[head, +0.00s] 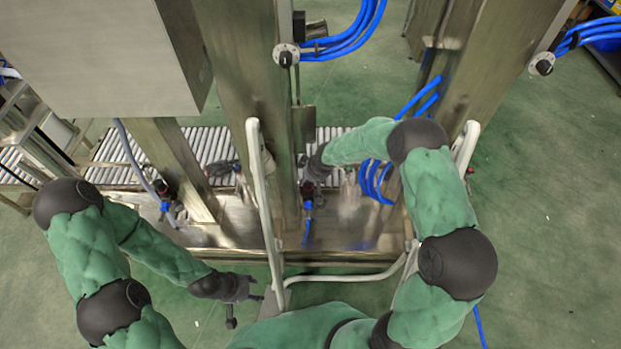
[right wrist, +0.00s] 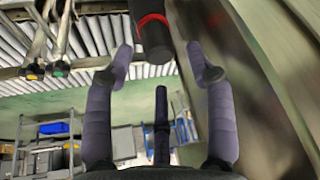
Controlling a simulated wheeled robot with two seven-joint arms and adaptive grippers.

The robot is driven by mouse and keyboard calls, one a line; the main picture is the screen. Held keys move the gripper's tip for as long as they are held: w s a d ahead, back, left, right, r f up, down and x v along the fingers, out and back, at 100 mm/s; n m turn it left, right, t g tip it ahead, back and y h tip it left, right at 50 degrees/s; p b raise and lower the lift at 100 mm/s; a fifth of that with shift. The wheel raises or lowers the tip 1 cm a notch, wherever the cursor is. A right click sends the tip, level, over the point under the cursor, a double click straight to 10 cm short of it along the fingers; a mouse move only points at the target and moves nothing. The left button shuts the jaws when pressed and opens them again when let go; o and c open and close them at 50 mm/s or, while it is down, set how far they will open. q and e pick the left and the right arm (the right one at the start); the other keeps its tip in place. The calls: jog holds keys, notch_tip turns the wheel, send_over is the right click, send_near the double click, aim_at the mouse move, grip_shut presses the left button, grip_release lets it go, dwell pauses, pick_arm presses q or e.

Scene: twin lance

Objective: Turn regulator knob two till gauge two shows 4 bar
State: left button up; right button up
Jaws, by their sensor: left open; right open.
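A regulator knob (right wrist: 153,38), black with a red ring, hangs in the upper middle of the right wrist view. My right gripper (right wrist: 163,66) is open, with one finger on each side of the knob; I cannot tell whether either touches it. In the head view my right gripper (head: 311,174) is at the middle regulator, which has a red ring and a blue hose below and is partly hidden. Another red-ringed regulator (head: 163,190) is on the left. No number or gauge dial is readable. My left gripper (head: 257,289) is open and empty, low in the middle.
Steel posts (head: 255,100) rise beside the regulators, and a grey cabinet (head: 100,60) fills the upper left. A pale tubular rail (head: 268,215) stands between my arms. A roller conveyor (head: 205,150) runs behind. Blue hoses (head: 345,40) hang at the top. Green floor is free at right.

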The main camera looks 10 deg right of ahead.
jog(key=v, duration=1)
jog(key=shift+w+a, duration=0.1)
